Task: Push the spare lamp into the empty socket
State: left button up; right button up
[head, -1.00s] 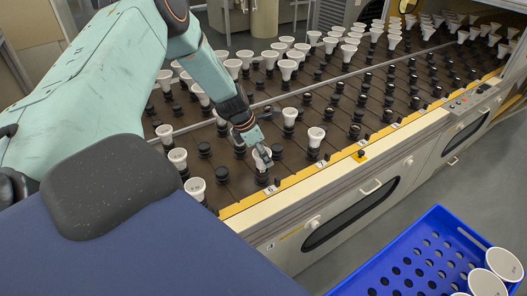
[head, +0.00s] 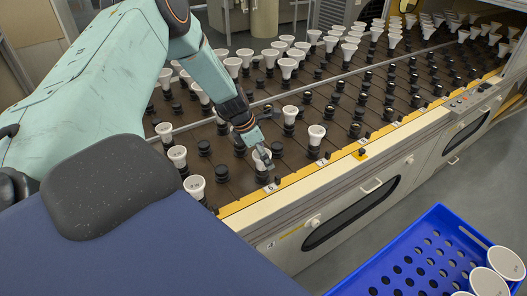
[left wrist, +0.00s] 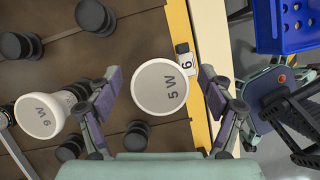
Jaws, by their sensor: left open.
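A white lamp marked 5 W (left wrist: 160,88) stands in the front row of the rack, beside the tag marked 6 (left wrist: 187,64) on the yellow edge. My left gripper (left wrist: 160,76) is open, with one finger on each side of this lamp; small gaps show between the fingers and its rim. In the head view my left gripper (head: 262,157) points down over the same lamp and partly covers it. The lamp's base is hidden from above, so I cannot tell how deep it sits. Black sockets without lamps (left wrist: 95,15) stand nearby. My right gripper is not in view.
A white lamp marked 9 W (left wrist: 42,115) stands close to the left finger in the wrist view. Other lamps (head: 316,133) fill several sockets around. A blue perforated crate (head: 400,262) holding lamps stands at the lower right. Grey floor lies between rack and crate.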

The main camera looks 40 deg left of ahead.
pick_arm(q)
jog(key=v, duration=1.2)
dwell(0.6)
